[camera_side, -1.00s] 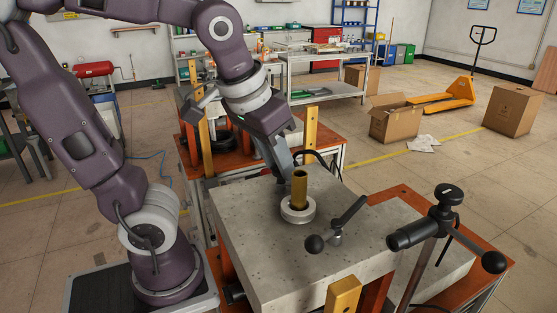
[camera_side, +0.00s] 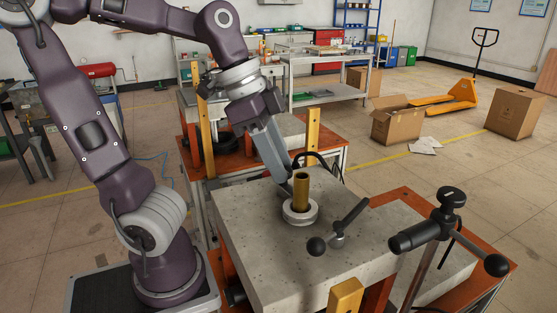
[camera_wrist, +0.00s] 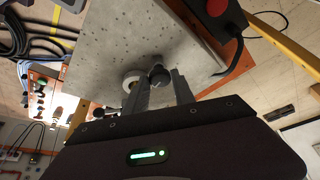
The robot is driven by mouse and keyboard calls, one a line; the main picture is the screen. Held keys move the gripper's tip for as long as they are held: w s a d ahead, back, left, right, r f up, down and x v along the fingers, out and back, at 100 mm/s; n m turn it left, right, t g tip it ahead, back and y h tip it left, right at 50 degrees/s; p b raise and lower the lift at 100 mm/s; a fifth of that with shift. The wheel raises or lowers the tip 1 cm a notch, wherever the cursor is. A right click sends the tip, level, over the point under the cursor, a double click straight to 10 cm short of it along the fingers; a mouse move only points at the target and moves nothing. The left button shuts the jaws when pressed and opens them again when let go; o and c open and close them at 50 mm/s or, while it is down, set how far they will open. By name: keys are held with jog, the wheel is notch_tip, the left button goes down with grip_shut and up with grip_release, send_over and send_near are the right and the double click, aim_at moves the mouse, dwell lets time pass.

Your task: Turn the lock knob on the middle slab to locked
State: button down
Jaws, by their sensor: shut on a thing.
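The middle slab (camera_side: 250,245) is a speckled grey block. A brass cylinder (camera_side: 300,190) stands upright in a pale ring (camera_side: 299,213) on its top. My gripper (camera_side: 286,192) comes down beside the cylinder, at the far side of the slab top. The cylinder and ring partly hide its fingertips. In the wrist view, a dark round knob (camera_wrist: 159,75) sits between the tips of my gripper (camera_wrist: 160,84), and the fingers are shut on it. A pale round part (camera_wrist: 131,82) lies just left of it. The knob's lock position cannot be read.
A black clamp handle (camera_side: 440,228) rises at the right. The wrist view shows a red button (camera_wrist: 216,7) by the slab edge.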

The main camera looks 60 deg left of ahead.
jog(key=shift+m, duration=0.6)
jog(key=shift+m+g, duration=0.3)
jog(key=c, duration=1.1)
grip_release()
jog(key=shift+o, duration=0.2)
jog(key=shift+a+r+h, duration=0.1)
jog(key=shift+h, duration=0.2)
jog(key=v, duration=0.6)
jog(key=shift+r, duration=0.4)
jog(key=shift+s+a, duration=0.1)
jog(key=shift+s, duration=0.05)
